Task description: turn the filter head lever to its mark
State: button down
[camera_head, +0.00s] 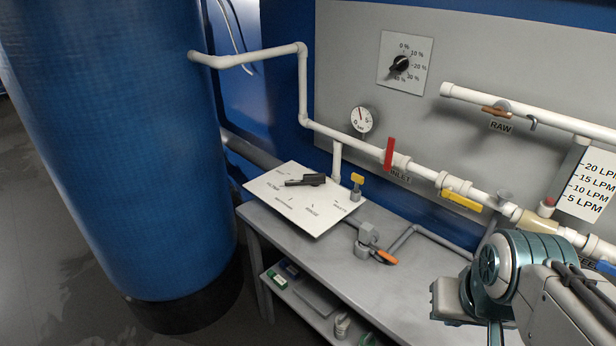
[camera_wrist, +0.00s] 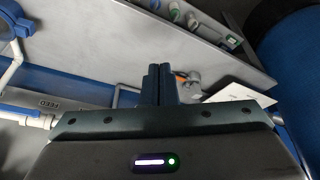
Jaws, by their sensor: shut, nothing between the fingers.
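The filter head lever (camera_head: 306,180) is a black bar on a white marked plate (camera_head: 268,195), on the bench beside the blue tank. It lies nearly level across the plate's upper middle, its narrower end to the left. A corner of the white plate (camera_wrist: 242,93) shows at the right in the wrist view. My gripper (camera_wrist: 160,82) is shut and empty, apart from the plate and lever. In the head view my arm is at lower right, well right of the plate.
The tall blue tank (camera_head: 115,150) stands left of the bench (camera_head: 400,290). White pipes with a red-handled valve (camera_head: 389,153) and a yellow-handled valve (camera_head: 461,200) run behind it. A small yellow-topped valve (camera_head: 357,182) stands at the plate's right edge. An orange-handled valve (camera_head: 386,257) sits in front.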

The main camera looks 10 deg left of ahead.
aim_at(314, 180)
jog(key=k, duration=0.4)
jog(key=u, duration=0.9)
jog(key=i, duration=1.45)
jog(key=z, duration=0.85)
